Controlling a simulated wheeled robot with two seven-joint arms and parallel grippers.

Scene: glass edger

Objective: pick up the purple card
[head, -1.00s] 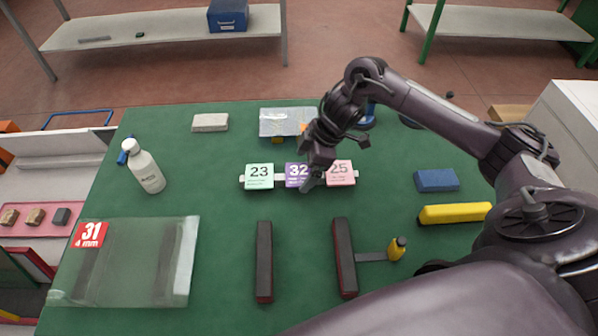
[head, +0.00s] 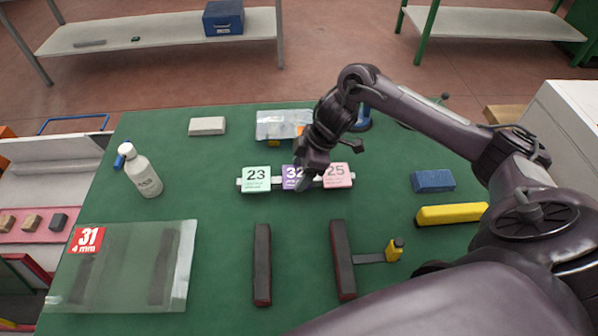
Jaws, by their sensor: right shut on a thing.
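The purple card (head: 289,182) marked 32 stands in the middle of a pale holder strip (head: 240,182) on the green table. A mint card (head: 256,178) marked 23 is on its left and a pink card (head: 338,175) marked 25 on its right. My right gripper (head: 302,184) comes down from above and is shut on the purple card, covering the card's right part. The card still appears level with its neighbours; whether it is clear of the strip cannot be told. My left gripper is not in view.
A white bottle (head: 143,173) and a glass sheet (head: 125,275) with a red 31 label are at left. Two dark bars (head: 262,265) lie in front.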

